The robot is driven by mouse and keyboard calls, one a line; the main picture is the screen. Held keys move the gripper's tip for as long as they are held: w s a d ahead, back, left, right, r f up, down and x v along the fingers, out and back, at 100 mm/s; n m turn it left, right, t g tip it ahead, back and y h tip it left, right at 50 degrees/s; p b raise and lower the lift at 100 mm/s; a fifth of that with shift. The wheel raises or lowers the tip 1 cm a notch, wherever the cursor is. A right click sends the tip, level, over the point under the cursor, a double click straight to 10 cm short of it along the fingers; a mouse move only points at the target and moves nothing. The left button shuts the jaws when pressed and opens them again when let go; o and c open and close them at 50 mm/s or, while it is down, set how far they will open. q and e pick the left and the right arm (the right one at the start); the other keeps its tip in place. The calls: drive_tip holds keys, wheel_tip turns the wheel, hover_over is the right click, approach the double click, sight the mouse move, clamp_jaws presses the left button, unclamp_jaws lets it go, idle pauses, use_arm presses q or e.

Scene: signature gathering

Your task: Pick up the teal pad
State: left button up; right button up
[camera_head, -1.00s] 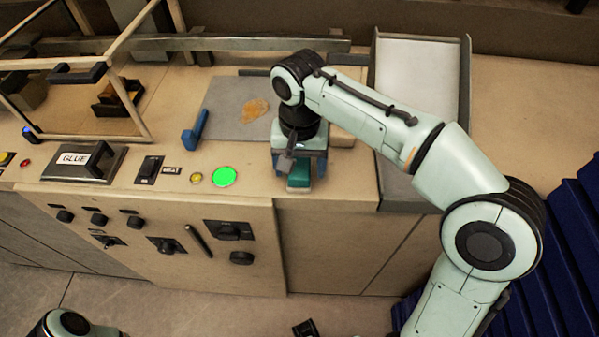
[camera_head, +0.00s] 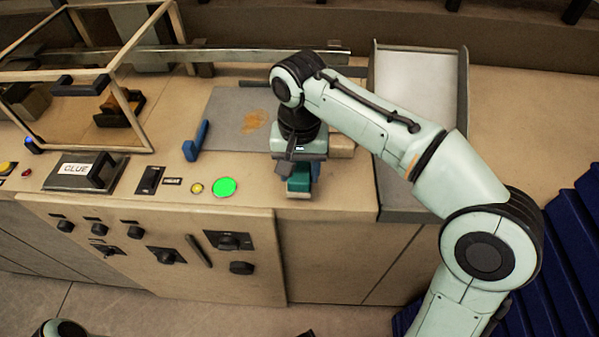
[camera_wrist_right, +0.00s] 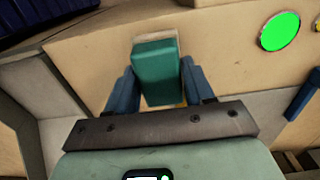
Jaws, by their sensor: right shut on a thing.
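The teal pad (camera_head: 299,184) is a small block with a teal top and a paler layer beneath, near the front edge of the worktop. In the right wrist view the teal pad (camera_wrist_right: 156,68) stands between the two blue fingers. My right gripper (camera_head: 301,175) points down and is shut on it; the fingers (camera_wrist_right: 155,92) flank its sides. I cannot tell whether the pad touches the worktop. My left gripper is not in view; only a bit of my left arm shows at the bottom left.
A lit green button (camera_head: 224,188) and a small yellow one lie left of the pad. A blue handle (camera_head: 195,141) stands by a grey plate (camera_head: 225,106) with an orange smear. A GLUE box (camera_head: 82,172) is farther left. A grey tray (camera_head: 419,75) stands at the right.

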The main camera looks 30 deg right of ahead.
sight(299, 169)
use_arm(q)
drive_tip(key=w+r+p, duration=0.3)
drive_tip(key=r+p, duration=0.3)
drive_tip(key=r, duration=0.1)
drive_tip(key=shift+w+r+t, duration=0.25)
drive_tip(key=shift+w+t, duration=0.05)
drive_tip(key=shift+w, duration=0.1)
use_arm(e)
wheel_tip(299, 169, up, 18)
drive_tip(key=shift+f, duration=0.15)
